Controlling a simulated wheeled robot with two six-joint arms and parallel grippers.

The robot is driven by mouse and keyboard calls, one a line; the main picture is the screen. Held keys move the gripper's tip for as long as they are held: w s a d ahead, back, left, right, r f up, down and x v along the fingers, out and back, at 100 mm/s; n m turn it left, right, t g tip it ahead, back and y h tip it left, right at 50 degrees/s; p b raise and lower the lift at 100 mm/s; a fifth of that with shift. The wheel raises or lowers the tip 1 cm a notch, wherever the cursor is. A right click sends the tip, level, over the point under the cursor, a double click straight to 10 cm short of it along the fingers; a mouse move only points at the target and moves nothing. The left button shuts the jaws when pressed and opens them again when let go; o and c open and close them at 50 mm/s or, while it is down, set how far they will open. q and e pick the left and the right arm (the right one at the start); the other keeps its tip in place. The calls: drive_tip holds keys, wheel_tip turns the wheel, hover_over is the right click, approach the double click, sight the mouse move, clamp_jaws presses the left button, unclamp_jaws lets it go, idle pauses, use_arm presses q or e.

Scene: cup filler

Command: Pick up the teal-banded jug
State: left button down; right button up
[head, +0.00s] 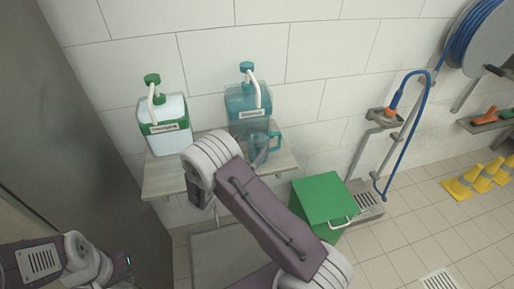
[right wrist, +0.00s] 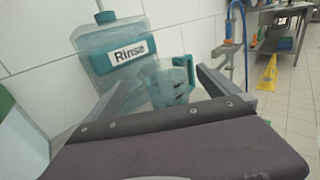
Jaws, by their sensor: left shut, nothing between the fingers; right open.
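The teal-banded jug (head: 258,130) is see-through with a teal band and handle. It stands on the wall shelf (head: 163,181) in front of the teal Rinse dispenser, partly hidden by my right arm in the head view. In the right wrist view the jug (right wrist: 172,82) appears between the two fingers of my right gripper (right wrist: 170,88), which is open. The fingers lie on either side of it in the picture; I cannot tell whether they touch it. My left gripper (head: 120,266) is low at the left, away from the shelf, shut and empty; its fingertips are hard to make out.
The Rinse dispenser (head: 240,101) stands directly behind the jug. A white and green dispenser (head: 167,112) stands left on the shelf. A green bin (head: 322,200) is right and below. A blue hose (head: 425,110) and yellow cones (head: 462,183) are further right.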

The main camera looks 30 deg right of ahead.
sight(259, 137)
drive_tip(key=shift+w+d, duration=0.4)
drive_tip(key=shift+d, duration=0.1)
drive_tip(key=shift+s+d, duration=0.1)
drive_tip(key=shift+d, duration=0.4)
drive_tip(key=x, duration=0.4)
drive_tip(key=shift+d+f, duration=0.2)
drive_tip(key=shift+d, duration=0.15)
